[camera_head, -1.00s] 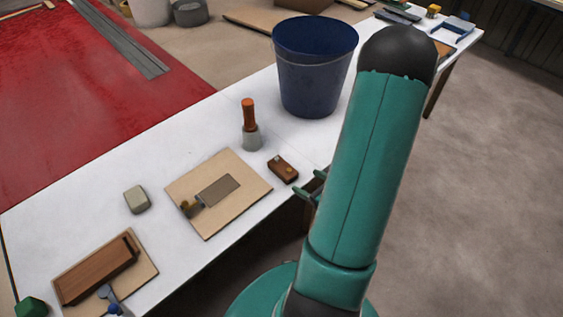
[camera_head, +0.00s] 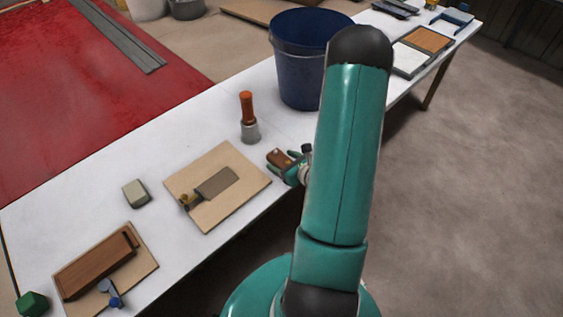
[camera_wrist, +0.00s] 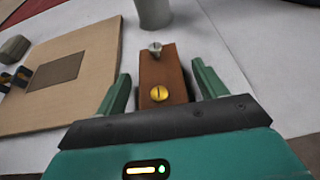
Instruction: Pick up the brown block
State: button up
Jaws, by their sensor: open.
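The brown block (camera_head: 279,157) lies on the white table near its front edge, right of the tan board with a grey plate. In the wrist view the block (camera_wrist: 172,72) has a yellow slotted screw head and a silver one on top. My gripper (camera_wrist: 161,69) is open, with one green finger on each side of the block and a visible gap on both sides. In the head view my gripper (camera_head: 283,166) is at the block, and the arm and fingers partly hide it. Whether the fingers reach down to the table is unclear.
An orange-handled tool in a grey base (camera_head: 248,118) stands just behind the block. A blue bucket (camera_head: 300,85) is further back. The tan board (camera_head: 233,160) lies close on the left. Bare white tabletop (camera_head: 185,140) lies behind the board.

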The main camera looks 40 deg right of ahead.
jog(key=shift+x, duration=0.8)
jog(key=c, duration=1.1)
jog(key=shift+d, duration=0.1)
